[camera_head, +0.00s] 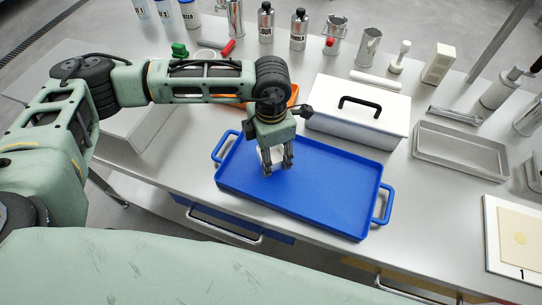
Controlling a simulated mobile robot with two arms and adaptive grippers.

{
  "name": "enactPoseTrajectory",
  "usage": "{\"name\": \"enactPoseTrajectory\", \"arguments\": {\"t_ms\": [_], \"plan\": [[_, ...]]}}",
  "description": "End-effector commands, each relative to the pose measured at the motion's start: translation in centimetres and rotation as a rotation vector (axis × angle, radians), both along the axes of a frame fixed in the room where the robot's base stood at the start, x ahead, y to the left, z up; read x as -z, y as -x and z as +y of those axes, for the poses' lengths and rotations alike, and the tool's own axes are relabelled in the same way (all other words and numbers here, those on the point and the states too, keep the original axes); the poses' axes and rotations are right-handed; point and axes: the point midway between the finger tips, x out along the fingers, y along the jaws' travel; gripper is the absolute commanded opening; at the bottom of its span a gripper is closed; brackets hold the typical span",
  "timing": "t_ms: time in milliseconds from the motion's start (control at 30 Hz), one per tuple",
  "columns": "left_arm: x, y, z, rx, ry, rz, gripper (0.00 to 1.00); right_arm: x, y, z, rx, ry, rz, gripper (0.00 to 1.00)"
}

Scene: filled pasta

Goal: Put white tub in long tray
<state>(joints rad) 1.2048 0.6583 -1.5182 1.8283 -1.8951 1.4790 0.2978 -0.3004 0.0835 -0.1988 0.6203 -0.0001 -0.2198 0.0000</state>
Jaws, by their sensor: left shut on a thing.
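The long tray (320,190) is blue, with a raised rim and a handle at each end. It lies on the grey bench in the middle of the head view. My left gripper (277,168) points down over the left part of this tray. It is shut on a small white thing, which looks like the white tub (274,155). The fingers hide much of the tub, and I cannot tell whether it touches the tray floor. My right gripper is not in view.
A white box with a black handle (345,112) stands just behind the tray. A grey metal tray (460,155) lies to the right. An orange thing sits partly hidden behind my left gripper. Bottles and metal cans line the back. The blue tray's right part is clear.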

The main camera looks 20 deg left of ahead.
Motion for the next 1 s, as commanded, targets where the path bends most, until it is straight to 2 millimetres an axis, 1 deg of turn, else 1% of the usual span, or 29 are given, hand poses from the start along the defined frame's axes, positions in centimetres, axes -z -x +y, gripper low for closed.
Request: {"name": "enactPoseTrajectory", "arguments": {"t_ms": [33, 100, 200, 467, 600, 633, 800, 833, 1000], "plan": [[0.7, 0.2, 0.0, 0.000, -0.002, 0.004, 0.29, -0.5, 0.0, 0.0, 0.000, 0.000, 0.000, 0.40], [1.7, 0.1, 0.0, -0.001, -0.001, 0.003, 0.29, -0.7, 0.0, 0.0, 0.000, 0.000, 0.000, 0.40], [2.5, 0.1, 0.0, 0.000, 0.000, 0.001, 0.29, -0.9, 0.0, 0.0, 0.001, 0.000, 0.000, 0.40], [2.7, 0.1, 0.0, 0.000, 0.000, 0.000, 0.29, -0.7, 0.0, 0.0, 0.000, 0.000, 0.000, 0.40], [3.2, 0.1, 0.0, 0.000, 0.000, 0.000, 0.29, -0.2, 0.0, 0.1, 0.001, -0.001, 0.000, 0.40], [3.0, 0.1, 0.0, 0.000, 0.000, 0.000, 0.54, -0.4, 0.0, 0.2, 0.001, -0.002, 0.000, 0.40], [3.0, 0.1, 0.0, 0.000, -0.001, 0.001, 0.68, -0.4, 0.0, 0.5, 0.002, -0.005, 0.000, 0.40], [3.0, 0.1, 0.0, 0.000, -0.001, 0.001, 0.70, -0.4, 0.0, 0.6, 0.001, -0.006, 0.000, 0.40], [3.0, 0.1, 0.0, -0.001, -0.001, 0.001, 0.70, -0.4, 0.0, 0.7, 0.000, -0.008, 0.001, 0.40]]}}
